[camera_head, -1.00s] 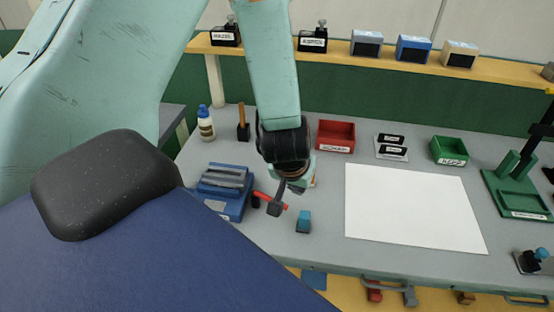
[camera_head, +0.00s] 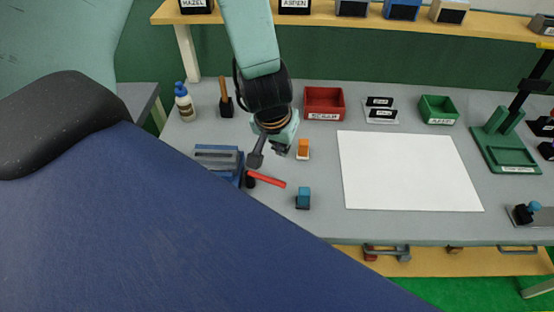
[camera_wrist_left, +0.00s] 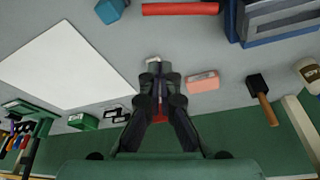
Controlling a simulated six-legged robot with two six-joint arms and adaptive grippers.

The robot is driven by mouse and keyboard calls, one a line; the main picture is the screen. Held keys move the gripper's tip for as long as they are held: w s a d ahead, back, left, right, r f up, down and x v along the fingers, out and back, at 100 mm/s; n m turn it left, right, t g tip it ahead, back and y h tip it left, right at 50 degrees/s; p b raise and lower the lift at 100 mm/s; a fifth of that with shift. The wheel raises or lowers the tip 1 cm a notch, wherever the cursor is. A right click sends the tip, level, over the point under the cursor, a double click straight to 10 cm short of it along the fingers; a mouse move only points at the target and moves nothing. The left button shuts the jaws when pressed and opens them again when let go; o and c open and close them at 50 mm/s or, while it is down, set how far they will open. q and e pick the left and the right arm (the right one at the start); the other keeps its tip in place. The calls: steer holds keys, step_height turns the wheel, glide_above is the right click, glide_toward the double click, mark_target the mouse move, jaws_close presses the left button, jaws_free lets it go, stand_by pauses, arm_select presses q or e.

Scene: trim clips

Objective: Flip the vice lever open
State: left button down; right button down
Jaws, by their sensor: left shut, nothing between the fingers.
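The blue vice (camera_head: 204,160) with grey jaws stands at the left of the grey bench. Its red lever (camera_head: 266,179) sticks out to the right from a dark pivot at its side. My left gripper (camera_head: 258,157) is shut and empty above the bench, behind the lever and apart from it in the picture. In the left wrist view the fingertips (camera_wrist_left: 155,67) meet in the middle, while the red lever (camera_wrist_left: 180,9) and the vice (camera_wrist_left: 278,20) show at the top edge. My right gripper is not in view.
A blue block (camera_head: 303,199) stands right of the lever, and an orange block (camera_head: 303,149) stands beside my gripper. A glue bottle (camera_head: 184,105) and a mallet (camera_head: 225,102) stand behind the vice. A red bin (camera_head: 323,104) is at the back. White paper (camera_head: 408,172) covers the bench middle.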

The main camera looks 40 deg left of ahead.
arm_select(q)
steer(key=shift+d, duration=0.15)
steer(key=b+x, duration=0.5)
steer(key=x, duration=0.5)
steer(key=shift+s, duration=0.1)
steer(key=shift+s+f, duration=0.15)
steer(key=shift+f, duration=0.05)
steer(key=shift+s+d+r+b, duration=0.1)
steer(key=shift+s+r+b, duration=0.1)
steer(key=shift+s, duration=0.4)
steer(key=shift+s+d+r+b, duration=0.1)
steer(key=shift+s+r+b, duration=0.05)
steer(key=shift+s, duration=0.4)
steer(key=shift+s+d+r+b, duration=0.1)
steer(key=shift+s+r+b, duration=0.1)
steer(key=shift+s, duration=0.4)
steer(key=shift+a, duration=0.1)
